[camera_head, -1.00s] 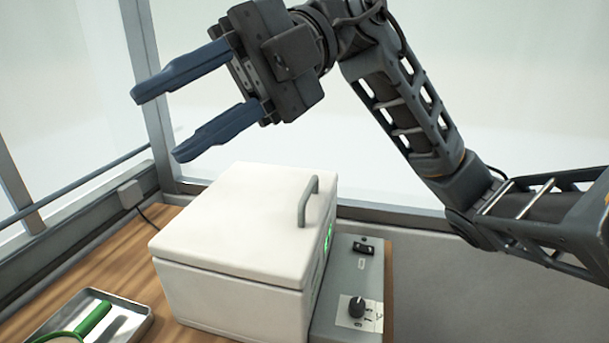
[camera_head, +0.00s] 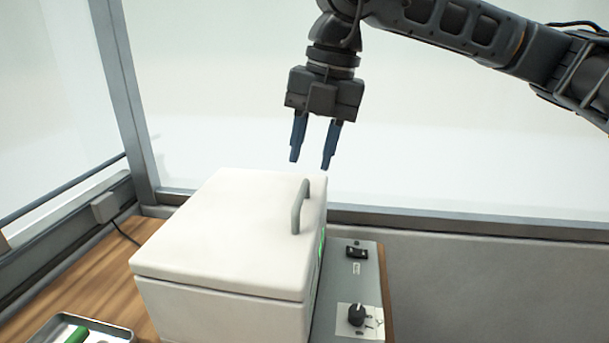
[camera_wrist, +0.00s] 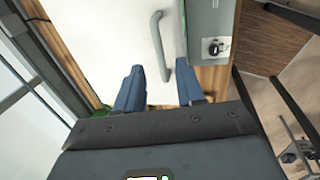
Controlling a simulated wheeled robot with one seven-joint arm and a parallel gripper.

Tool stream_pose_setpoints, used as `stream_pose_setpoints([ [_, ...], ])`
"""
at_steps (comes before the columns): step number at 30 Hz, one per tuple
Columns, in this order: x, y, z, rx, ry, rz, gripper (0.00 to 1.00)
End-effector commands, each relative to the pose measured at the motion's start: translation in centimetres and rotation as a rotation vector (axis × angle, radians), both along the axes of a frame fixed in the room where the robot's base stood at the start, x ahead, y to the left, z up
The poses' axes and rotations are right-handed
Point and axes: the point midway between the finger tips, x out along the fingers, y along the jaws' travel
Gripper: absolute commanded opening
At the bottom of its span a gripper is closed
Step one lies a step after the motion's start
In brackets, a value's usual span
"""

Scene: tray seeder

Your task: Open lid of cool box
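The cool box (camera_head: 222,316) is a white box on the wooden bench, with its lid (camera_head: 222,232) shut. A grey-green bar handle (camera_head: 300,206) stands on the lid near its right edge. My gripper (camera_head: 310,165) points down with its blue fingers apart and empty. In the head view it appears above the far right part of the lid, near the handle but not touching it. In the wrist view the handle (camera_wrist: 160,46) lies ahead of the gap between the fingers (camera_wrist: 158,85), over the white lid (camera_wrist: 110,45).
A grey control panel (camera_head: 346,285) with a black knob (camera_head: 356,314) and a switch sits right of the box. A metal tray (camera_head: 112,336) with a green-handled item is at the lower left. A window frame (camera_head: 128,90) and sill stand behind the bench (camera_head: 92,283).

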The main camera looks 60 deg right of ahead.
Motion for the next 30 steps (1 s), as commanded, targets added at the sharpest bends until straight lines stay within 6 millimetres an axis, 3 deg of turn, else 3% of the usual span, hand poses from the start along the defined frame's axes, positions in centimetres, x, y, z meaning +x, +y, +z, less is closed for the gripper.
stream_pose_setpoints([
  [9, 0.8, 0.3, -4.1, 0.004, 0.000, 0.001, 0.38],
  [20, 1.0, 0.4, -4.9, 0.002, -0.001, 0.002, 0.38],
  [30, 1.0, 0.4, -4.9, 0.002, -0.001, 0.002, 0.08],
])
